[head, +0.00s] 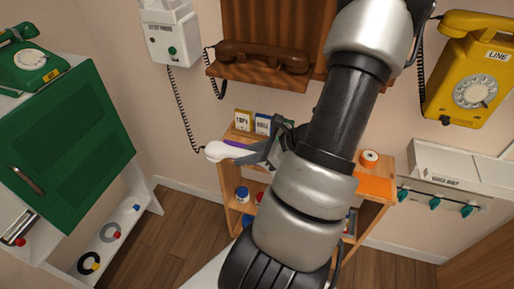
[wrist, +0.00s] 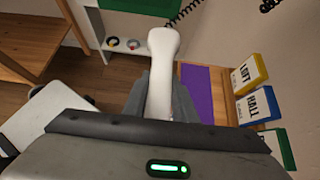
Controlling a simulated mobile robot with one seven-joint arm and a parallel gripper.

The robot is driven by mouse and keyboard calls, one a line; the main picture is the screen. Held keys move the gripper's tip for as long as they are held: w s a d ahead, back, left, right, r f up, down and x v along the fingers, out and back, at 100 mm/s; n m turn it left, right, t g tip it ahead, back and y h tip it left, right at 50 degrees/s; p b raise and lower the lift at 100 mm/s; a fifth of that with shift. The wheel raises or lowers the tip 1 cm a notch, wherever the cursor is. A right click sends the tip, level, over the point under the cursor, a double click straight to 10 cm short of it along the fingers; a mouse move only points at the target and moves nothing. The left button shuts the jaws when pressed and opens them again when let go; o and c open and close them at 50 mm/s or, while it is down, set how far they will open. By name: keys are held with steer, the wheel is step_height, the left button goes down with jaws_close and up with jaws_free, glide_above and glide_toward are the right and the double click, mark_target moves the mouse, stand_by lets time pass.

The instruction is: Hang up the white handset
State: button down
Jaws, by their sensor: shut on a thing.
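The white handset (head: 219,151) is held in my gripper (head: 274,148), above the small wooden shelf in the head view. In the wrist view the handset (wrist: 163,68) points away from my gripper (wrist: 160,108), whose fingers are shut on it from both sides. Its lower end is hidden by the gripper body. The white wall phone (head: 172,35) hangs at the upper left of the gripper, apart from the handset. A black coiled cord (head: 183,115) runs from the phone down to the handset's end.
A brown phone (head: 263,56) sits on a wooden wall shelf, right of the white phone. A yellow phone (head: 475,75) hangs at the right. A green cabinet (head: 70,140) stands at the left, with a green phone (head: 30,62) on top. Small labelled boxes (head: 253,122) stand close behind the gripper.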

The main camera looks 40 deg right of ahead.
steer(key=w+d, duration=0.1)
steer(key=d, duration=0.2)
steer(key=w+d+f, duration=0.1)
steer(key=w+d, duration=0.1)
steer(key=w+d+f, duration=0.1)
steer(key=d, duration=0.2)
steer(key=shift+w+d+b, duration=0.25)
steer(key=shift+d+b, duration=0.05)
steer(key=shift+b, duration=0.05)
steer(key=shift+w+d+f+b, duration=0.1)
steer(key=shift+f+b, duration=0.15)
steer(key=shift+f, duration=0.95)
steer(key=shift+d+f+b, duration=0.1)
steer(key=shift+f+b, duration=0.1)
steer(key=shift+f, duration=0.95)
steer(key=shift+f, duration=0.15)
steer(key=c, duration=1.5)
jaws_free()
steer(key=shift+o, duration=0.2)
